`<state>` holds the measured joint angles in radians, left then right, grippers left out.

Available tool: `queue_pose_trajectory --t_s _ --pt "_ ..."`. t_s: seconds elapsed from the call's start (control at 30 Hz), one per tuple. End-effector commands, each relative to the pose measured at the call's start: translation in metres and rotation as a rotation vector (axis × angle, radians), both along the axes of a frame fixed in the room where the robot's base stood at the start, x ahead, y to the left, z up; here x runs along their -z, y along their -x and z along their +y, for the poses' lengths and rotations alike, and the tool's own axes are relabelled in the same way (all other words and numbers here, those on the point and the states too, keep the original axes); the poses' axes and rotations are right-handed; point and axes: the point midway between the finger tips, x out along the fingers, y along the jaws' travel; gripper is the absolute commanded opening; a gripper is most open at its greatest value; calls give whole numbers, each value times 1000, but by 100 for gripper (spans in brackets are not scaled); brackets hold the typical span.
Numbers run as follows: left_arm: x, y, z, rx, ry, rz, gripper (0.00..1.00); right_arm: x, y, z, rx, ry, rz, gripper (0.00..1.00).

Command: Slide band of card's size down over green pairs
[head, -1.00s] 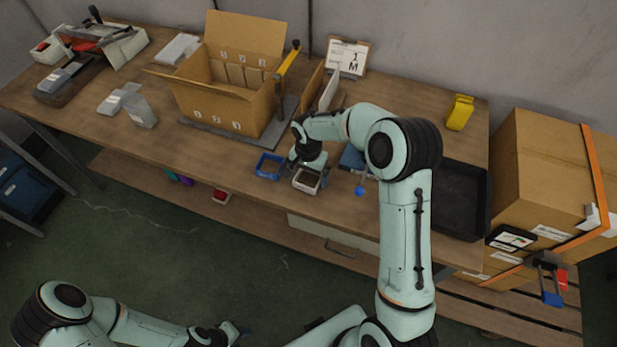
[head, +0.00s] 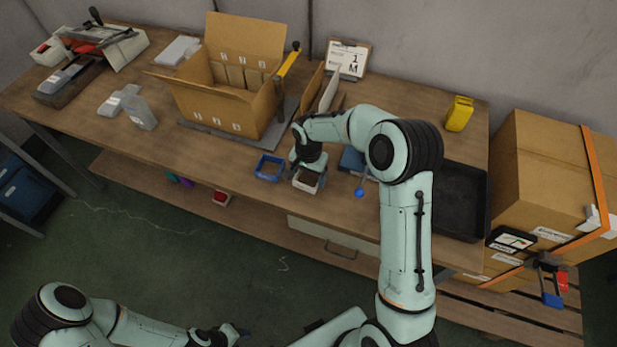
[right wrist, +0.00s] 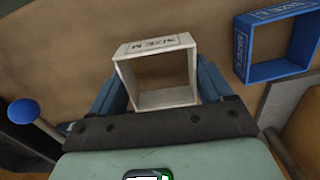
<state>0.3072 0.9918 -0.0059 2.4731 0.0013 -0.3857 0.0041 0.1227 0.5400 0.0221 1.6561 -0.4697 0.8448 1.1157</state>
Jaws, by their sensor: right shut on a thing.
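My right gripper (head: 308,174) is shut on a white band (head: 305,185) at the table's front edge. In the right wrist view the white band (right wrist: 158,97) is an open square frame marked SIZE M, between the blue fingers (right wrist: 160,90). The wood shows through it. A blue band (head: 269,168) lies just left of it; it also shows in the right wrist view (right wrist: 278,68). The size card (head: 347,60) at the back reads 1 and M. I cannot make out green pairs on the table. My left gripper (head: 230,334) is low at the bottom, too small to judge.
An open carton (head: 222,115) stands left of the bands. Grey packs (head: 143,117) lie farther left. A blue ball-ended tool (head: 359,193) is right of my right gripper, with a black tray (head: 462,200) beyond. A yellow object (head: 459,113) sits at the back right.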

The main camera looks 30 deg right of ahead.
Motion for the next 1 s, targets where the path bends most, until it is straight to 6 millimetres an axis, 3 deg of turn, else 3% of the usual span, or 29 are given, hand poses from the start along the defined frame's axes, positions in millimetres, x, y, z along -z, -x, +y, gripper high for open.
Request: queue_pose_trajectory --t_s 0.4,0.6,0.83,0.93,1.0 --pt "-8 -7 0 1 0 -8 43 -114 -2 0 0 -1 -8 52" --pt "-14 -13 0 0 0 -15 43 -160 -1 0 0 -1 -6 52" --pt "-18 -18 0 1 0 -20 43 -185 -3 -7 0 -1 -1 52" --pt "-21 -21 0 1 0 -24 43 -188 -9 -29 -1 -1 1 52" --pt "-23 -24 0 0 0 -27 43 -188 -15 -54 -6 0 3 52"
